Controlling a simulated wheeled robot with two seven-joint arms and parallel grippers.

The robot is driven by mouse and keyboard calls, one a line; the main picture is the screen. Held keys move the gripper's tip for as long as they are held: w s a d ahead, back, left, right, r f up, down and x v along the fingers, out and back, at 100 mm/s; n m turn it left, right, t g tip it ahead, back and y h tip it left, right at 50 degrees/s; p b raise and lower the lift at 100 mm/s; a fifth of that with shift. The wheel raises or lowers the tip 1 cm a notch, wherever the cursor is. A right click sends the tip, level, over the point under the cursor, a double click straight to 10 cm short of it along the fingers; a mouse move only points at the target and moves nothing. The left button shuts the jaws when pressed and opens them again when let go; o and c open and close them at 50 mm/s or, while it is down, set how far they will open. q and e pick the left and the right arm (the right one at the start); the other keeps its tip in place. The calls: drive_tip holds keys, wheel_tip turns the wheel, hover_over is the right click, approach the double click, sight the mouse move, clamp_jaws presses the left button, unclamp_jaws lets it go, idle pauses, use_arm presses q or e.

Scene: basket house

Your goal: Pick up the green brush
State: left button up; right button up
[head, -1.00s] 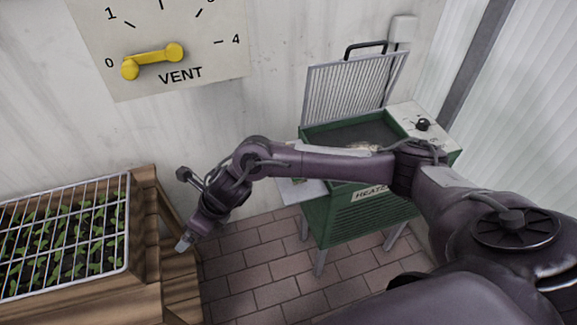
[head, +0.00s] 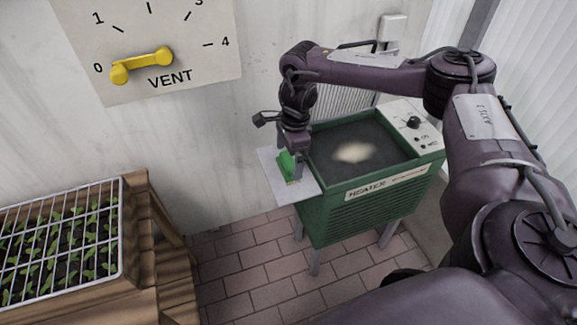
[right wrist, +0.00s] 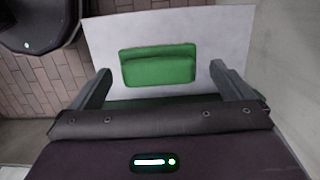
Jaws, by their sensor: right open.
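The green brush (head: 286,166) lies on a pale side shelf (head: 269,177) at the left side of the green heater. In the right wrist view the brush (right wrist: 158,65) shows as a green block on the pale shelf (right wrist: 215,30). My right gripper (head: 293,163) is just above and beside the brush, pointing down. In the right wrist view its two fingers (right wrist: 158,88) are spread wide, one to each side of the brush and apart from it. The brush's underside is hidden. My left gripper is not in view.
The green heater (head: 365,211) has an open top with a pale patch on its dark inside. Its raised grille (head: 345,100) stands behind my arm. A wooden bench with a wire-covered seedling tray (head: 122,235) is at the left. A vent dial (head: 215,60) is on the wall.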

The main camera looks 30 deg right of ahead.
sight(288, 159)
drive_tip(key=f, duration=0.3)
drive_tip(key=shift+a+f, duration=0.2)
drive_tip(key=shift+f, duration=0.05)
drive_tip(key=c, duration=0.9)
drive_tip(key=shift+r, duration=0.1)
